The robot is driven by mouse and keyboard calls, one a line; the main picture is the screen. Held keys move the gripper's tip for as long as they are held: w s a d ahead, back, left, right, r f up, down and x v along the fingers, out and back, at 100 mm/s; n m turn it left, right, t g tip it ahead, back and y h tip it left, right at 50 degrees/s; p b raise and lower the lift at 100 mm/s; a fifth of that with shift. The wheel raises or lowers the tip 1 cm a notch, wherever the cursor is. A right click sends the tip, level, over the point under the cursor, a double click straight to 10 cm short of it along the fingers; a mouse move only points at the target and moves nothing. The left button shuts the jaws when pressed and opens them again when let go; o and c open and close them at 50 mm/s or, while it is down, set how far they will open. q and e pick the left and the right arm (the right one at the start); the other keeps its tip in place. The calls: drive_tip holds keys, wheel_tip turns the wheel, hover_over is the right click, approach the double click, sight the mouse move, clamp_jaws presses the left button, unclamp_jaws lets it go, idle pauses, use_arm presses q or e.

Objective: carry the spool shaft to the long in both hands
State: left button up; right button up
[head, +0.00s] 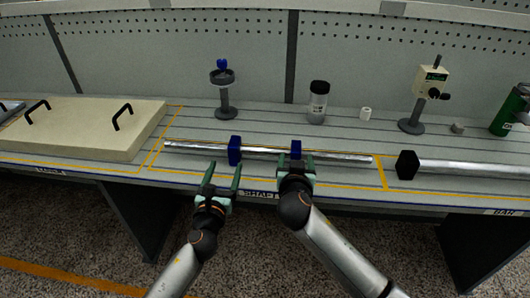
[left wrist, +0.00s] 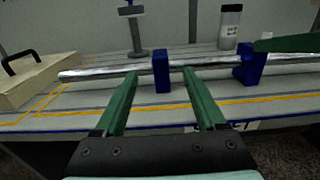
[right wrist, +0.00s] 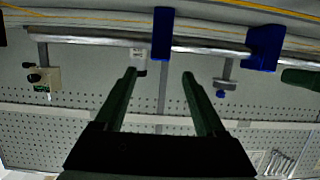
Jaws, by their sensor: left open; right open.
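The spool shaft (head: 200,147) is a long silver bar lying level along the bench inside a yellow-outlined area. A left blue block (head: 234,150) and a right blue block (head: 296,149) sit on it. My left gripper (head: 223,164) is open and empty, just in front of the left block; in the left wrist view that block (left wrist: 161,70) stands beyond and between the fingertips. My right gripper (head: 296,158) is open at the right block, partly hiding it. In the upside-down right wrist view, that block (right wrist: 162,33) lies beyond the fingertips, apart from them.
A cream board (head: 80,128) with black handles lies at the left. Behind the shaft stand a grey post stand (head: 225,97), a dark-capped jar (head: 318,102) and a gauge stand (head: 430,82). Another bar (head: 460,168) with a black end block (head: 406,165) lies at the right.

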sight(234, 141)
use_arm(q)
drive_tip(key=w, duration=0.3)
drive_tip(key=w+d, duration=0.1)
drive_tip(key=w, duration=0.5)
drive_tip(key=shift+w+d, duration=0.25)
drive_tip(key=shift+d, duration=0.05)
use_arm(e)
drive_tip(key=x, duration=0.9)
drive_tip(key=shift+w+d, duration=0.1)
drive_tip(key=shift+w, duration=0.2)
use_arm(q)
drive_tip(key=shift+w+d, duration=0.2)
drive_tip(key=shift+w, duration=0.4)
use_arm(e)
drive_tip(key=shift+w+f, duration=0.25)
drive_tip(key=shift+w, duration=0.35)
use_arm(q)
drive_tip(key=shift+w, duration=0.55)
use_arm(e)
drive_tip(key=shift+w+d+f, duration=0.15)
drive_tip(key=shift+w+f, duration=0.05)
drive_tip(key=shift+w, duration=0.3)
use_arm(q)
clamp_jaws()
use_arm(e)
clamp_jaws()
